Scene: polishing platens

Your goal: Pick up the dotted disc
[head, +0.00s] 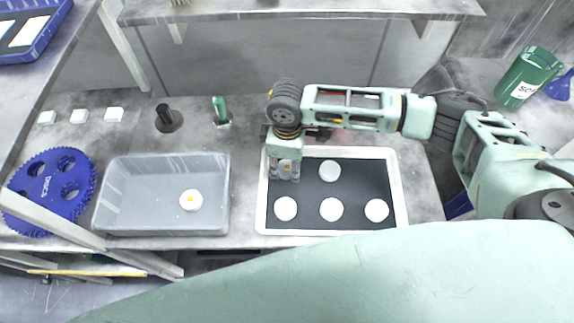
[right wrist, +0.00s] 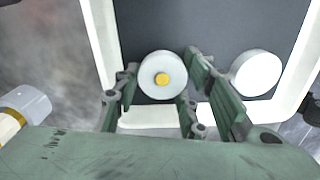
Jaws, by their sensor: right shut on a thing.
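The dotted disc, white with a yellow dot, sits at the far-left spot of the white-rimmed tray (head: 263,200). In the right wrist view the dotted disc (right wrist: 156,87) is between the fingers of my right gripper (right wrist: 160,78), which is shut on it. In the head view my right gripper (head: 286,174) points down there and hides most of the disc. Whether the disc is clear of the dark mat cannot be told. A second dotted disc (head: 191,200) lies in the grey bin (head: 118,210). My left gripper is not in view.
Plain white discs lie on the mat: one at the back (head: 330,171) and several along the front, including this one (head: 286,208). A blue toothed wheel (head: 40,178) lies left of the bin. A black peg (head: 166,118) and a green peg (head: 221,112) stand behind it.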

